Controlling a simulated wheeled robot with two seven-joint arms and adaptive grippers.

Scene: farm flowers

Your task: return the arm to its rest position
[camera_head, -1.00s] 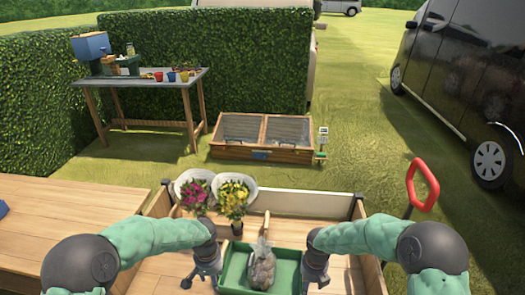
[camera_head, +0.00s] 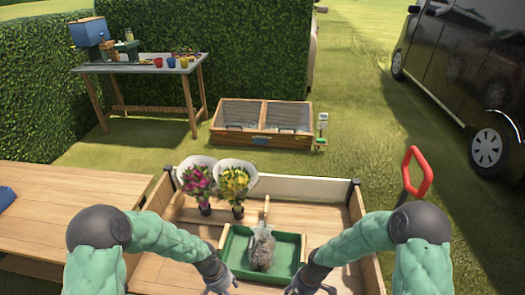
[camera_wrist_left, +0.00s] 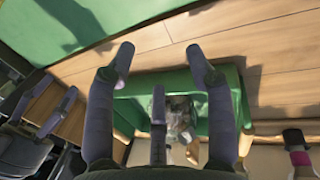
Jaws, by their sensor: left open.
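My left gripper (camera_head: 220,284) is low at the front left of the green tray, its fingers apart and empty. In the left wrist view its spread fingers (camera_wrist_left: 158,70) frame the tray (camera_wrist_left: 228,75) beyond them, with nothing between them. My right gripper (camera_head: 308,287) is at the front right of the tray, partly cut off by the picture's lower edge. It also shows at the left of the left wrist view (camera_wrist_left: 45,108), its fingers spread and seemingly empty. Both arms are bent inward over the wooden cart bed.
The green tray (camera_head: 291,244) holds a greyish bag (camera_head: 262,252). Two wrapped bouquets, pink (camera_head: 197,180) and yellow (camera_head: 235,184), stand behind it at the left. A low wooden wall (camera_head: 300,190) edges the bed. A red handle (camera_head: 417,172) rises at the right; a wooden table (camera_head: 80,215) is left.

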